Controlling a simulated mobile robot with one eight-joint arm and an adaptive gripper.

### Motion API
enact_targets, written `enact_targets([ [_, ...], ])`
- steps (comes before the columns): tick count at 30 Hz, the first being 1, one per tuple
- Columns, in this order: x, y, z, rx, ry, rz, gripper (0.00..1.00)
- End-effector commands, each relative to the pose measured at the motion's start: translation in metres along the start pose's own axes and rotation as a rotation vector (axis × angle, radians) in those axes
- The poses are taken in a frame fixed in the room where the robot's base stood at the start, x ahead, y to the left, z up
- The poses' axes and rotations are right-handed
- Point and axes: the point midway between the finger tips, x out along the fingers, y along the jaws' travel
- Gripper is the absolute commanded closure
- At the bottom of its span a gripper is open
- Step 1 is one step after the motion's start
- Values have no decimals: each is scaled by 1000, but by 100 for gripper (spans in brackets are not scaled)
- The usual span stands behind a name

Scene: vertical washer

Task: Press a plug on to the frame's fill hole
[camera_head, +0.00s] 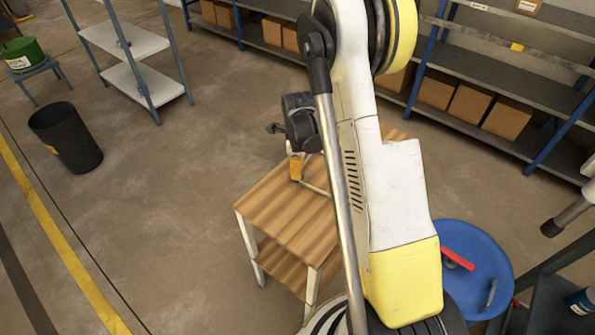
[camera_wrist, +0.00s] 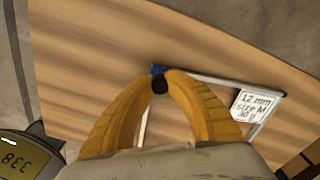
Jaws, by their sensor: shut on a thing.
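My gripper (camera_wrist: 160,86) has two yellow ridged fingers, shut on a small black round plug (camera_wrist: 159,84) between their tips. In the wrist view a thin white frame (camera_wrist: 212,79) lies on the wooden table beyond the fingertips, with a written tag (camera_wrist: 254,105) at its right. A small blue piece (camera_wrist: 157,70) shows at the frame's corner, right by the plug. I cannot tell whether plug and frame touch; the fill hole is not visible. In the head view my gripper (camera_head: 296,167) points down over the table, and the frame (camera_head: 315,188) is mostly hidden by my arm.
The small wooden table (camera_head: 285,222) has a clear front left part. A round blue surface (camera_head: 490,250) with a red-handled tool (camera_head: 457,259) stands at right. A black bin (camera_head: 66,138) stands on the floor at left. Shelves with boxes (camera_head: 470,104) line the back.

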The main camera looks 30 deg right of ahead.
Motion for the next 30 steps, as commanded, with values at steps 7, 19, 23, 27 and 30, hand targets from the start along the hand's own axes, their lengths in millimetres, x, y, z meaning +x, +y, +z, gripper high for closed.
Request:
enact_targets([
  [7,0,0,0,0,0,0,100],
  [19,0,0,0,0,0,0,61],
  [23,-4,0,0,0,0,0,61],
  [27,-14,0,0,0,0,0,61],
  [30,-20,0,0,0,0,0,61],
])
